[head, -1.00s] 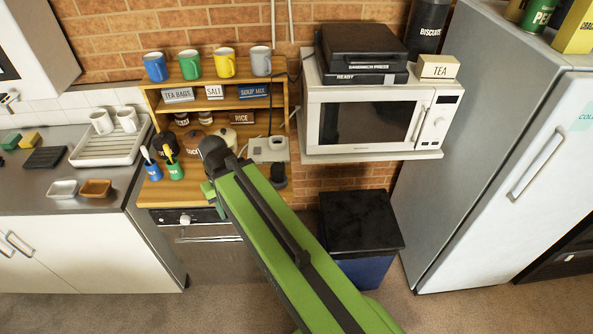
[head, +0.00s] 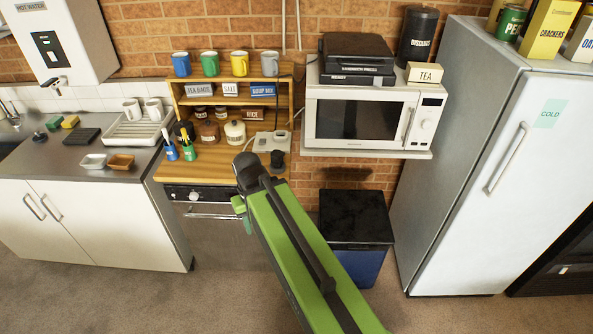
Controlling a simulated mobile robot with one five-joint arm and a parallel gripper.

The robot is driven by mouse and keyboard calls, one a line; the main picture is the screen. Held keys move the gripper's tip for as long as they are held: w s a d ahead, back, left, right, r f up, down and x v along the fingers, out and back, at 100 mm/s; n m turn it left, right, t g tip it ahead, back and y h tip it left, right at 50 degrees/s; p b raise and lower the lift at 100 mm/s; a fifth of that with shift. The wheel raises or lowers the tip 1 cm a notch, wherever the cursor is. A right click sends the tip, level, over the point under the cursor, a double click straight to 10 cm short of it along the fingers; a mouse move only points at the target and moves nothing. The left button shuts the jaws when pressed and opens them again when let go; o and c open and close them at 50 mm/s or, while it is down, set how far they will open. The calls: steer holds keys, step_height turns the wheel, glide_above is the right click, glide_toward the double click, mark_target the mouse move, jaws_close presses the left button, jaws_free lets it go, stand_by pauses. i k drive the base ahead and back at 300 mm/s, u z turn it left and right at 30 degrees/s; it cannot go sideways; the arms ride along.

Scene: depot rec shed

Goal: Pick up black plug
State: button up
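A small black object (head: 277,158), which looks like the black plug, is on the wooden counter (head: 215,171) in the head view. It sits just in front of a pale socket block (head: 270,141). My green arm reaches up from the bottom of the picture, and its dark end is left of and nearer than the black object. My gripper (head: 241,207) shows only as small green parts below the arm's end. Its fingertips are mostly hidden, so I cannot tell whether it is open or shut. Nothing is visibly held.
A wooden shelf (head: 235,102) with mugs and labelled jars stands behind the counter. Cups with pens (head: 188,150) stand at its left. A microwave (head: 365,120) on a wall shelf is to the right. Below it is a black-lidded bin (head: 355,217), beside a fridge (head: 460,160).

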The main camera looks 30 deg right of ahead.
mark_target(277, 156)
steer(key=z, duration=0.45)
steer(key=i, duration=0.95)
steer(key=z, duration=0.05)
steer(key=k, duration=0.95)
steer(key=u, duration=0.9)
steer(key=i, duration=1.2)
steer(key=u, duration=0.5)
